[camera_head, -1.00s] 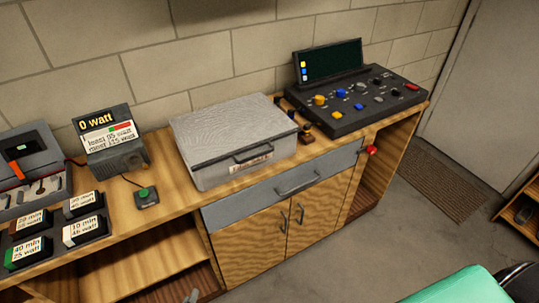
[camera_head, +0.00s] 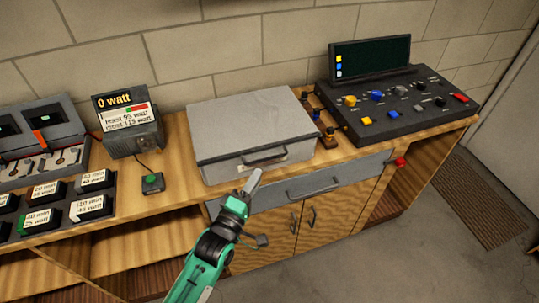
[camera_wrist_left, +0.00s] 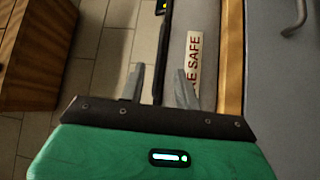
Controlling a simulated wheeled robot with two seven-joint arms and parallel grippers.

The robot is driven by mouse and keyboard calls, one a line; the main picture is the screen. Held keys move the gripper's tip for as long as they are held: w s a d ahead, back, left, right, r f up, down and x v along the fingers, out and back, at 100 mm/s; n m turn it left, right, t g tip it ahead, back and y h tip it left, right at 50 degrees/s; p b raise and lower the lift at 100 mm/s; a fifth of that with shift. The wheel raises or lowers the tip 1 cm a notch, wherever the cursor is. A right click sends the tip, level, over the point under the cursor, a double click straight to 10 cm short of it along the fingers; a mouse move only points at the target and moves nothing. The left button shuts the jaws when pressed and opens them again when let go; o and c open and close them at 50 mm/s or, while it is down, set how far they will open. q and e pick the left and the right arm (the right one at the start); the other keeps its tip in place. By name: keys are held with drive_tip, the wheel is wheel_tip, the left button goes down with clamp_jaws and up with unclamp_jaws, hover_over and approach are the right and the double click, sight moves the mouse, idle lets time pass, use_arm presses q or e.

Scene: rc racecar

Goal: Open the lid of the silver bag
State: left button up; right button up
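The silver bag (camera_head: 250,122) is a grey box-like case with its lid shut. It stands on the wooden bench, with a dark rim and a dark handle (camera_head: 264,155) along its front. My left gripper (camera_head: 252,184) is in front of the bag, below the handle in the head view. In the left wrist view its two fingers (camera_wrist_left: 160,88) are apart, with a dark strip (camera_wrist_left: 164,45) of the bag's front between and beyond them. A white label (camera_wrist_left: 197,60) reading "SAFE" shows beside the strip. I cannot tell whether the fingers touch the bag. My right gripper is not in view.
A control panel with a screen (camera_head: 370,56) stands right of the bag. A watt meter (camera_head: 128,120) and a green button (camera_head: 152,182) stand left. Labelled battery packs (camera_head: 92,208) sit farther left. A grey drawer (camera_head: 340,180) lies below the bag.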

sight(268, 158)
use_arm(q)
drive_tip(key=p+x, duration=0.1)
drive_tip(key=x, duration=0.7)
drive_tip(key=shift+p, duration=0.35)
clamp_jaws()
